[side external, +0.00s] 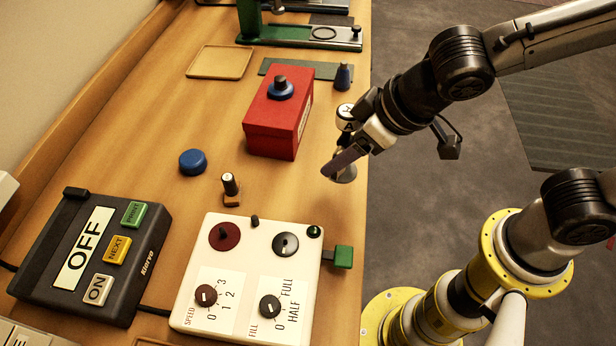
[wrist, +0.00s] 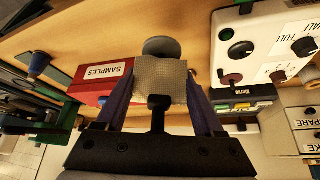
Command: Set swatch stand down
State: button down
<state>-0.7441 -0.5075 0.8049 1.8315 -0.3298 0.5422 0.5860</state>
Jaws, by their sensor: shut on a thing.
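The swatch stand has a grey round base (wrist: 161,47) and a woven grey-beige swatch panel in the wrist view. My gripper (wrist: 161,76) is shut on the stand, with one finger along each side of the panel. In the side external view my gripper (side external: 338,164) is low near the table's right edge, and the stand's base (side external: 345,178) shows just below the fingers. The fingers hide most of the stand there. I cannot tell whether the base touches the table.
A red box (side external: 275,125) with a blue knob is left of my gripper. A white control panel (side external: 250,275), a dark button box (side external: 90,255), a small wooden-based peg (side external: 230,188) and a blue disc (side external: 193,161) stand on the table (side external: 130,150). A tan tray (side external: 220,62) lies farther back.

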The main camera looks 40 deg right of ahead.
jog(key=w+a+f, duration=0.1)
jog(key=f, duration=0.1)
jog(key=w+a+f, duration=0.1)
jog(key=w+f, duration=0.1)
jog(key=w+a+f, duration=0.1)
jog(key=f, duration=0.1)
jog(key=shift+w+a, duration=0.1)
jog(key=shift+w, duration=0.05)
jog(key=shift+w+a+f, duration=0.1)
jog(key=shift+f, duration=0.7)
jog(key=shift+w+a+f, duration=0.1)
jog(key=shift+f, duration=0.7)
jog(key=shift+f, duration=0.15)
grip_release()
jog(key=shift+d+f, duration=0.1)
